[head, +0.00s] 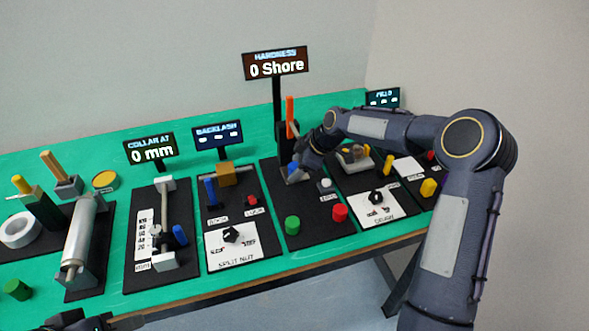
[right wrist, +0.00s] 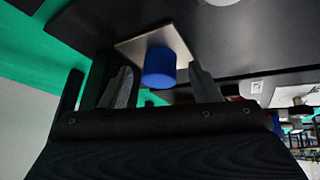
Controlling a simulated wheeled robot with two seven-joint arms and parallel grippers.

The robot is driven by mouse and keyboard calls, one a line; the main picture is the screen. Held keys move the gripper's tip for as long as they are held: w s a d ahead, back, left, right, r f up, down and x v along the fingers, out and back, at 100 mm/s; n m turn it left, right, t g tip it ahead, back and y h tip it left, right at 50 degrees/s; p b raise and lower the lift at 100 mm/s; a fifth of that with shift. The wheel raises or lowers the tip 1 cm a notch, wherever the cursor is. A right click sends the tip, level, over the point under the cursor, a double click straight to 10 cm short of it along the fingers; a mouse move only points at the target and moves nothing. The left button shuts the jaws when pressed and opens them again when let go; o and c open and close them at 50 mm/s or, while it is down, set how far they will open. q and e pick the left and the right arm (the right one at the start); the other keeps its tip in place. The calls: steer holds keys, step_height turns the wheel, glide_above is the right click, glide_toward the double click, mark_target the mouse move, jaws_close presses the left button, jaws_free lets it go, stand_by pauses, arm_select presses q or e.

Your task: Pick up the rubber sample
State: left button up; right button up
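A blue cylinder (right wrist: 160,68), which looks like the rubber sample, stands on a pale square plate (right wrist: 128,48) at the hardness station. In the head view the blue piece (head: 291,167) is partly covered by my right gripper (head: 298,172). In the right wrist view my right gripper (right wrist: 160,72) is open, with one finger on each side of the blue cylinder and a gap to both. A green cylinder (head: 292,225) and a red cylinder (head: 340,213) stand on the same black base. My left gripper (head: 80,322) shows only partly at the bottom left edge; its fingers cannot be made out.
The hardness sign (head: 276,64) reads 0 Shore; an orange lever (head: 290,110) stands below it. A small white piece (head: 325,185) is close right of my right gripper.

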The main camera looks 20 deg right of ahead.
steer(key=c, duration=1)
